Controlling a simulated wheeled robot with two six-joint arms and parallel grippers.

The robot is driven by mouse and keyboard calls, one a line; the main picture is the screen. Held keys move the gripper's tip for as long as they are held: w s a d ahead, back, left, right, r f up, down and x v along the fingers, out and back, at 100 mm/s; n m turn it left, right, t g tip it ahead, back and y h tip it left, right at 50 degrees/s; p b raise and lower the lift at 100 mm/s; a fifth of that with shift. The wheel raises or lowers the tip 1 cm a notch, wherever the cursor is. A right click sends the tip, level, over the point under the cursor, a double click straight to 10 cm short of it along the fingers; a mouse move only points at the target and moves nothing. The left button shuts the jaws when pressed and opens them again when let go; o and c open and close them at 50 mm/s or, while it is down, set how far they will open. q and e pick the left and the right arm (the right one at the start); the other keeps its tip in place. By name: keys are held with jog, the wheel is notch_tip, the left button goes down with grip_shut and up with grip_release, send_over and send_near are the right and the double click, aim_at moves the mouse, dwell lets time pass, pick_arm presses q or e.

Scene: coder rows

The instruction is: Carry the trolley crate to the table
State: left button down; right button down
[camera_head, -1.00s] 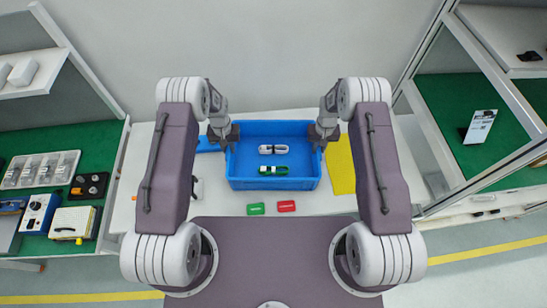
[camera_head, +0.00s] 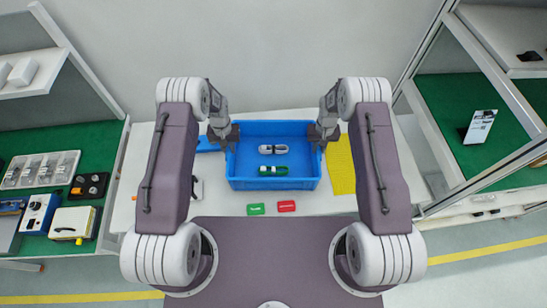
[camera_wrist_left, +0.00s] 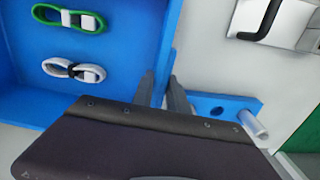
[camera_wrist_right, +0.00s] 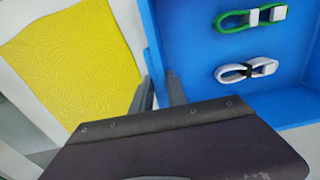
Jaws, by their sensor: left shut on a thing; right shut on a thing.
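A blue crate (camera_head: 272,184) sits on the white table (camera_head: 330,205) in the head view. Inside it lie a white coiled cable (camera_head: 273,149) and a green coiled cable (camera_head: 273,171), apart from each other. My left gripper (camera_head: 231,138) is shut on the crate's left wall; the left wrist view shows its fingers (camera_wrist_left: 163,92) on either side of that wall. My right gripper (camera_head: 317,138) is shut on the right wall, and the right wrist view shows its fingers (camera_wrist_right: 160,92) around that wall. The crate looks level.
A yellow mat (camera_head: 341,168) lies right of the crate. Green (camera_head: 256,209) and red (camera_head: 287,206) tags lie in front. A blue holder (camera_head: 207,145) is at left. A green bench (camera_head: 90,160) stands left, a framed workstation (camera_head: 455,130) right.

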pick_arm(q)
jog(key=shift+r, duration=0.1)
pick_arm(e)
jog(key=shift+r, duration=0.1)
